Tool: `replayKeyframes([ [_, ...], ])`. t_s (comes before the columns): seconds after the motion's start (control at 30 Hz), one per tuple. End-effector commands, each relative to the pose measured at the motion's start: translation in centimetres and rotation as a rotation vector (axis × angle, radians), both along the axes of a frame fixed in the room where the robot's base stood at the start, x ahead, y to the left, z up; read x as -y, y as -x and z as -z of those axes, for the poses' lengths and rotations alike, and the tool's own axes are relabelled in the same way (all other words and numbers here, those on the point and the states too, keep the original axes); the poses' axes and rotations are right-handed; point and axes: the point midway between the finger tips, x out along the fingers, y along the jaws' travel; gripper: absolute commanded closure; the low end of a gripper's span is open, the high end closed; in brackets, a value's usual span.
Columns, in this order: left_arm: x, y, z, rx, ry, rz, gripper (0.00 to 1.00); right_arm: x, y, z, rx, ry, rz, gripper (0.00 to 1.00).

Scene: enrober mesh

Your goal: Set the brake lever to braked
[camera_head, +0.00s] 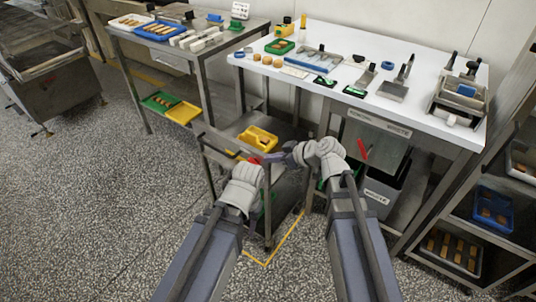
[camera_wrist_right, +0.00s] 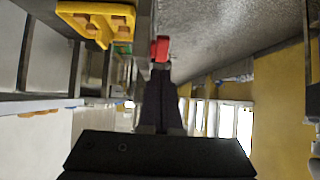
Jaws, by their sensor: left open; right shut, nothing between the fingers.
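The brake lever appears as a small red piece (camera_head: 254,160) on the front side of the metal cart (camera_head: 232,128), partly hidden by my grippers. In the right wrist view the red lever end (camera_wrist_right: 160,48) lies just beyond the fingertips. My right gripper (camera_head: 283,157) reaches left toward it, shut and empty; its dark fingers (camera_wrist_right: 162,72) are together. I cannot tell whether they touch the lever. My left gripper (camera_head: 262,172) is open, lower and close to the cart's front; its fingers are hard to make out.
A yellow tray (camera_head: 259,138) sits on the cart. A white worktable (camera_head: 330,50) with tools stands behind, with a red strip (camera_head: 363,149) and bins below. A shelf rack (camera_head: 470,210) stands right. Speckled floor (camera_head: 90,220) at left is clear.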

Motion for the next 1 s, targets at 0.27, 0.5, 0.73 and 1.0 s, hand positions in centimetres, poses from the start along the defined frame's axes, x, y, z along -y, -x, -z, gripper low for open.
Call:
replayKeyframes([
  [0.27, 0.0, 0.0, -1.5, 0.0, 0.0, -0.001, 0.54, 4.2, 3.3, -1.4, 0.0, 0.0, 0.001, 1.0],
  [0.5, 0.0, 0.0, -1.9, 0.0, 0.0, -0.001, 0.54, 6.0, 4.5, -1.9, 0.0, -0.001, -0.001, 1.0],
  [0.73, 0.0, 0.0, -1.9, 0.0, 0.0, -0.001, 0.54, 6.2, 4.6, -1.9, 0.0, -0.001, -0.002, 1.0],
  [1.0, 0.0, 0.0, -1.9, 0.0, 0.0, -0.001, 0.54, 6.2, 4.6, -1.9, 0.0, -0.001, -0.002, 1.0],
])
